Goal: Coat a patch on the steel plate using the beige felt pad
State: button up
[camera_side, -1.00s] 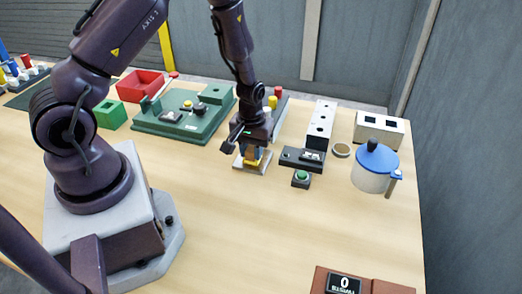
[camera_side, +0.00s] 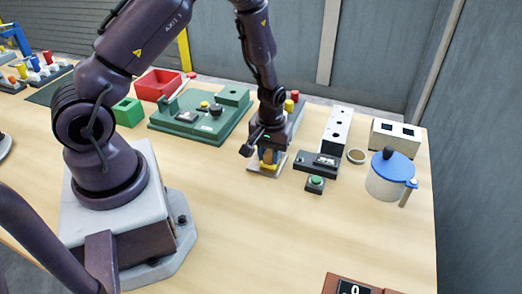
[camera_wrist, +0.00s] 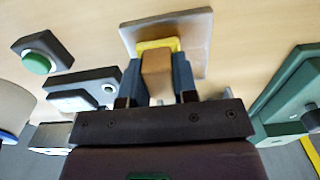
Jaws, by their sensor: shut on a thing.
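The steel plate (camera_side: 254,170) is a flat grey square on the table below my gripper; it also shows in the wrist view (camera_wrist: 196,54). My gripper (camera_side: 267,155) points down over the plate, its dark blue fingers (camera_wrist: 157,82) shut on the sides of the beige felt pad (camera_wrist: 156,72), a tan block. The pad's lower end is over a yellow area (camera_wrist: 150,45) on or just above the plate. I cannot tell whether the pad touches the plate. Its underside is hidden, and the fingers mostly cover it in the side view.
A black box (camera_side: 318,164) and a green button (camera_side: 315,181) stand right of the plate. A blue-lidded white pot (camera_side: 390,178) is farther right. A green fixture board (camera_side: 200,125) lies to the left.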

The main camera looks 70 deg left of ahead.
aim_at(281, 167)
jog(key=shift+w+d, duration=1.1)
jog(key=shift+d, duration=0.05)
notch_tip(281, 167, up, 8)
jog(key=shift+s+a, duration=0.1)
jog(key=shift+a, duration=0.05)
